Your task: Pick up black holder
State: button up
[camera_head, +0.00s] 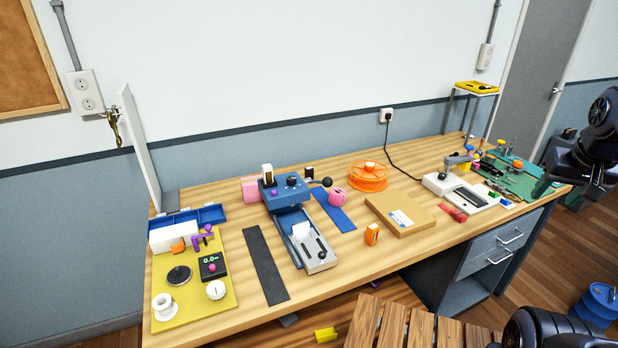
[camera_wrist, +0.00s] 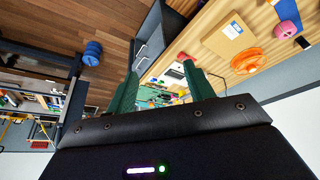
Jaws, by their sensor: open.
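No thing in view stands out clearly as the black holder. In the head view a small black block (camera_head: 309,173) sits behind the blue machine, and it may be the holder; I cannot tell. A long flat black strip (camera_head: 265,263) lies left of the machine. My gripper (camera_wrist: 158,78) shows in the wrist view with its two green fingers wide apart and nothing between them. Beyond the fingers, apart from them, is the right end of the workbench with a green mat (camera_head: 512,178). My dark arm shows at the right edge of the head view.
The wooden workbench (camera_head: 345,240) is crowded. It bears a blue machine (camera_head: 286,192), an orange spool (camera_head: 368,177), a cardboard box (camera_head: 400,214), a yellow tray (camera_head: 225,288) and a pale device (camera_head: 460,194). A white upright panel (camera_head: 140,150) stands at the left. A slatted wooden surface (camera_head: 420,329) is in front.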

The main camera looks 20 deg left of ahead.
jog(key=w+a+r+n+g, duration=0.1)
jog(key=w+a+r+n, duration=0.3)
jog(key=w, duration=0.5)
jog(key=w+a+r+n, duration=0.3)
jog(key=w+a+n, duration=0.15)
jog(key=w, duration=0.55)
jog(key=w+a+f+n, duration=0.25)
jog(key=w+a, duration=0.35)
jog(key=a, duration=0.3)
jog(key=w+a+f+n+h, duration=0.15)
jog(key=w+a+n, duration=0.35)
jog(key=a, duration=0.5)
jog(key=w+a+f+n, duration=0.2)
jog(key=w+a+f, duration=0.1)
jog(key=w+a, duration=0.5)
jog(key=n+h, duration=0.1)
jog(key=n, duration=1)
send_over(310, 175)
jog(key=a, duration=0.2)
notch_tip(310, 175, down, 25)
jog(key=x, duration=0.4)
jog(key=shift+s+a+f, duration=0.1)
jog(key=shift+s+f, duration=0.1)
jog(key=shift+s, duration=0.05)
jog(key=shift+x, duration=2.7)
jog(key=shift+s+a+f, duration=0.1)
jog(key=shift+s+a, duration=0.05)
jog(key=shift+s, duration=0.05)
jog(key=c, duration=1)
jog(key=shift+c, duration=0.6)
